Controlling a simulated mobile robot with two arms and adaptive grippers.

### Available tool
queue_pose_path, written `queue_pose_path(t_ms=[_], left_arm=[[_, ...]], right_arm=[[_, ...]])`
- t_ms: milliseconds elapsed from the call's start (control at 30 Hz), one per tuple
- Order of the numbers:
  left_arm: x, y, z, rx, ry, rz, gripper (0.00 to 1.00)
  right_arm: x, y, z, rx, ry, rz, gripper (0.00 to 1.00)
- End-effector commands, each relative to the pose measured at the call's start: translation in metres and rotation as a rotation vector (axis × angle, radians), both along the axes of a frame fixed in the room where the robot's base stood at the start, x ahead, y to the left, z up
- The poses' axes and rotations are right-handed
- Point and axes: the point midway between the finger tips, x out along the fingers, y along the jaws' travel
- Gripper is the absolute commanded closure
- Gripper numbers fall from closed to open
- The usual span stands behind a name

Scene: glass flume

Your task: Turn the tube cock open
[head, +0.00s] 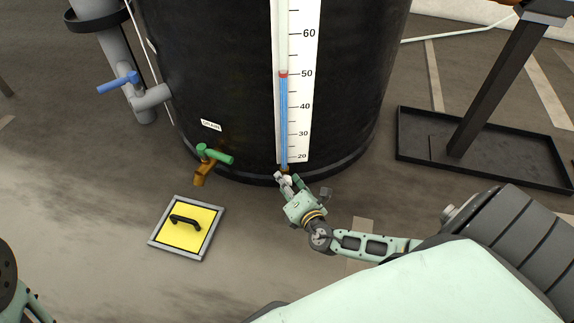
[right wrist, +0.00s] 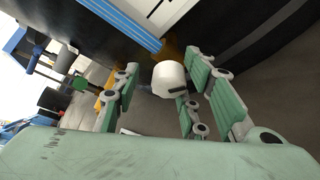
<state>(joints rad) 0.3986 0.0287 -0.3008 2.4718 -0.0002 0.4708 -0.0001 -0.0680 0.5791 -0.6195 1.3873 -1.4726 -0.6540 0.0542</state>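The tube cock is a small pale handle (right wrist: 170,78) at the foot of the blue-filled sight tube (head: 284,125). A brass-coloured fitting (right wrist: 172,48) shows beside it in the right wrist view. In the head view the cock is mostly hidden by my right gripper (head: 293,183), which is at the tube's foot. In the right wrist view my right gripper (right wrist: 160,80) is open, with its fingers on both sides of the pale handle. A gap shows on the left; contact on the right is unclear. My left gripper is out of view.
A black tank (head: 220,80) with a white scale (head: 303,75) stands behind. A green-handled drain valve (head: 214,154) and a yellow floor hatch (head: 184,231) are to the left. A blue-handled valve (head: 118,82) is farther left. A black tray (head: 420,160) lies right.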

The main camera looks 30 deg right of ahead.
Motion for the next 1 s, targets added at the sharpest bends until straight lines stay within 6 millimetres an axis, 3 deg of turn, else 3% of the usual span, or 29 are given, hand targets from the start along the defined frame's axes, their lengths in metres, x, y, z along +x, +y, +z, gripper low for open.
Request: queue_pose_path(t_ms=[367, 800, 1000], left_arm=[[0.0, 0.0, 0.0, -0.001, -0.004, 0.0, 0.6], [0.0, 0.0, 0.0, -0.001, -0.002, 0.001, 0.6], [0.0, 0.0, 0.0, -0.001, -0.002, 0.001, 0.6]], right_arm=[[-0.009, 0.001, -0.002, 0.001, 0.007, 0.0, 0.61], [-0.092, 0.014, 0.017, 0.001, 0.006, 0.001, 0.61], [-0.113, 0.017, 0.023, 0.0, 0.004, 0.0, 0.61]])
